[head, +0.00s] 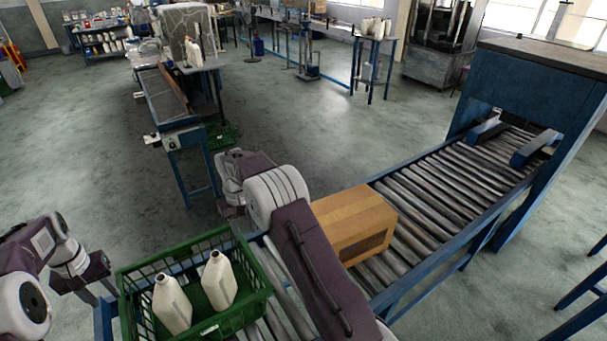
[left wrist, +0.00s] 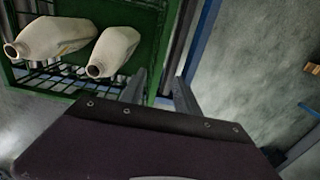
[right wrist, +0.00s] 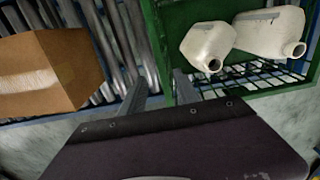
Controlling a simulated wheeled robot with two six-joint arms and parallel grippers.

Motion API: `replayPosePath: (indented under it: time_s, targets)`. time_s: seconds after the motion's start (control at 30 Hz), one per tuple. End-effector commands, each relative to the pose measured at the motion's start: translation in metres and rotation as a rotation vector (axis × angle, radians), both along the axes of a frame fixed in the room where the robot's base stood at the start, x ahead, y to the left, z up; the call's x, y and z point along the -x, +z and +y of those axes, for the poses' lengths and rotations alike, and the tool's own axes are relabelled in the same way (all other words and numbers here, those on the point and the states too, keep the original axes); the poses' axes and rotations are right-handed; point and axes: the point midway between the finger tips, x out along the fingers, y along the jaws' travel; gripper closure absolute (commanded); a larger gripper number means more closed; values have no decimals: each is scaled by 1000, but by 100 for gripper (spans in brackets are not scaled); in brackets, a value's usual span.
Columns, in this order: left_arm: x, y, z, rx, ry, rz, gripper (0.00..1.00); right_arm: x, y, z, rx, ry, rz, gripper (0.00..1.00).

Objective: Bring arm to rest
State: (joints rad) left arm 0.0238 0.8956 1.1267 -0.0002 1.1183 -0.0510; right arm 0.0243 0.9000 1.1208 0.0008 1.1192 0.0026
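My left gripper (left wrist: 163,90) is open and empty, with its two fingers apart beside the green crate (head: 236,320). In the head view my left arm is at the far left, left of the crate. My right gripper (right wrist: 158,90) is open and empty, with its fingers apart near the crate's edge in the right wrist view. In the head view my right arm reaches up across the rollers between the crate and a cardboard box (head: 352,222); its fingertips are hidden there. Two white bottles, one (head: 172,305) left and one (head: 219,281) right, stand in the crate.
The cardboard box sits on the roller conveyor (head: 440,205), close to my right arm. The conveyor runs into a blue machine (head: 530,75) at the right. A workbench (head: 165,100) stands behind on the left. Grey floor (head: 90,150) is clear at the left.

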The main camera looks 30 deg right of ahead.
Motion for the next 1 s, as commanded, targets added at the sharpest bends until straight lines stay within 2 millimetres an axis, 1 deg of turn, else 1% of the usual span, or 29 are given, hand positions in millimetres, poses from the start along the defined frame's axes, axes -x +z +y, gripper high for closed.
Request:
replayPosePath:
  time_s: [0.17,0.23,0.27,0.3,0.33,0.37,0.4,0.47,0.5,0.57,0.63,0.67,0.7,0.73,0.77,0.8,0.9,1.0]
  targets:
    - [-1,1,-1,0,-2,-3,62,-1,1,1,0,2,-3,62]
    - [-5,13,-2,0,-4,-28,62,-5,13,2,1,4,-29,62]
    - [-8,22,-3,-1,-5,-48,62,-8,22,3,1,6,-48,62]
    - [-10,39,-4,-2,-8,-77,62,-10,39,4,1,9,-77,62]
    - [-7,51,-5,-2,-11,-91,62,-7,51,5,2,11,-92,62]
    - [0,60,-7,-1,-13,-93,62,0,61,7,2,14,-94,62]
    - [13,71,-9,0,-17,-93,62,13,72,9,1,17,-94,62]
    - [35,82,-12,2,-21,-93,62,35,82,12,-2,21,-94,62]
    - [50,86,-14,4,-22,-94,62,50,87,14,-3,24,-94,62]
    - [74,88,-16,7,-22,-96,62,74,89,16,-6,26,-96,62]
    - [107,86,-19,10,-19,-96,62,107,87,19,-9,28,-97,62]
    - [122,83,-20,12,-17,-97,62,122,84,20,-11,28,-97,62]
    - [144,77,-21,14,-12,-95,62,145,78,21,-12,28,-94,62]
    - [161,72,-21,16,-8,-94,62,161,73,22,-13,27,-94,62]
    - [178,65,-22,16,-4,-91,62,178,66,22,-14,26,-91,62]
    - [199,56,-22,17,3,-88,62,199,57,22,-16,24,-87,62]
    - [243,33,-22,19,19,-69,62,244,33,22,-16,17,-68,62]
    - [270,12,-21,18,36,-49,62,271,13,21,-16,9,-47,62]
